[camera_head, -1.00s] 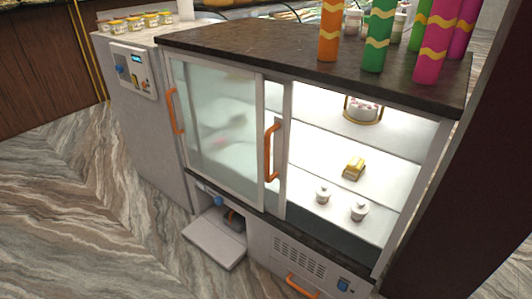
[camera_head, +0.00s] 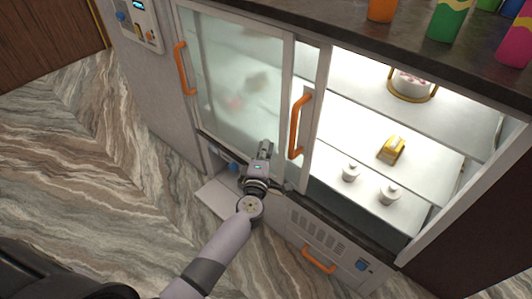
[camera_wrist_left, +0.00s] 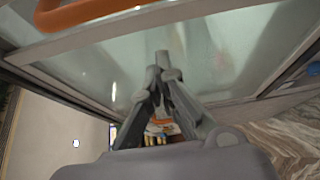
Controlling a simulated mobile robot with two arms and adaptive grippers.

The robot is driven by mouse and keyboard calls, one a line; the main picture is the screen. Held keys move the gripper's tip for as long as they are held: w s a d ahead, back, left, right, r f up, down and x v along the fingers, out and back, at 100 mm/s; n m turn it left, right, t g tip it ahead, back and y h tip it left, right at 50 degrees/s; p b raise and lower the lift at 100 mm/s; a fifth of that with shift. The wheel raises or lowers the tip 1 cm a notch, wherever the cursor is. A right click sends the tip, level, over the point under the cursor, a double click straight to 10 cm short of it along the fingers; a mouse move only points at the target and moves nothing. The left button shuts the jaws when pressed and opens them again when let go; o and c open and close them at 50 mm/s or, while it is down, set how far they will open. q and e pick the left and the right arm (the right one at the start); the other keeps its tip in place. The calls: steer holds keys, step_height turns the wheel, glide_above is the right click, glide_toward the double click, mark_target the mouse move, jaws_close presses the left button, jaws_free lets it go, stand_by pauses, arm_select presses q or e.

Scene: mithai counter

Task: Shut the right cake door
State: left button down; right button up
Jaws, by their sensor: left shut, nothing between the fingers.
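The right cake door (camera_head: 321,121) is a sliding glass door with a pale frame and an upright orange handle (camera_head: 298,127). It is slid left, mostly overlapping the left door (camera_head: 235,92), so the right side of the cabinet stands open. My left gripper (camera_head: 265,147) is shut and empty, in front of the lower part of the left door, left of and below the right door's handle. In the left wrist view its fingertips (camera_wrist_left: 163,72) are together before a glass pane, with an orange handle (camera_wrist_left: 88,12) at top left. My right gripper is out of view.
Inside the opening are a cake on a gold stand (camera_head: 411,84), a gold block (camera_head: 391,149) and small white lidded pots (camera_head: 389,194). Colourful cylinders (camera_head: 450,18) stand on the dark countertop. An open flap (camera_head: 222,199) juts out below the left door.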

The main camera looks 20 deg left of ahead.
arm_select(q)
steer(key=shift+w+d+f, duration=0.1)
steer(key=shift+w+d, duration=0.4)
steer(key=shift+w, duration=0.25)
steer(key=shift+w+d, duration=0.45)
steer(key=shift+w, duration=0.3)
steer(key=shift+w+d+f, duration=0.1)
steer(key=shift+w+d, duration=0.4)
steer(key=shift+w, duration=0.25)
steer(key=shift+r, duration=0.1)
